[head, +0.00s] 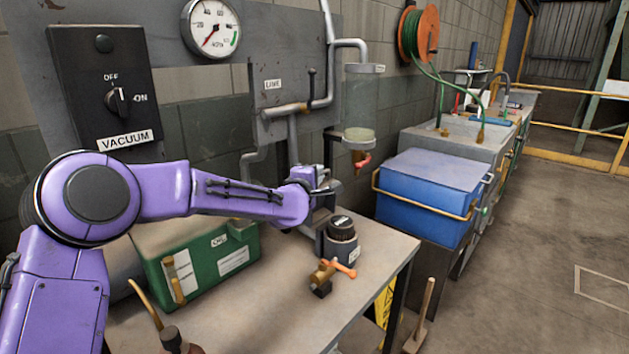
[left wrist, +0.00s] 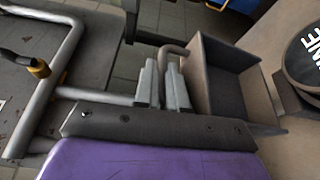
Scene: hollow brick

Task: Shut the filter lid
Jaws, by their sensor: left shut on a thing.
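A small dark grey box (left wrist: 240,105), which looks like the filter, stands on the bench with its hollow inside showing in the left wrist view. An upright panel at its left side (left wrist: 196,85) looks like its lid, standing open. A curved reddish handle (left wrist: 172,50) sticks out beside this panel. My left gripper (left wrist: 164,75) is shut on the handle. In the head view my left gripper (head: 322,186) is at the top of the box, which is partly hidden by my arm. My right gripper is not in view.
A grey jar with a black cap (head: 342,226) stands close beside the box. A brass valve with an orange lever (head: 332,273) sits in front. A green case (head: 200,258) lies on the bench below my arm. A glass cylinder (head: 360,105) hangs on the wall behind.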

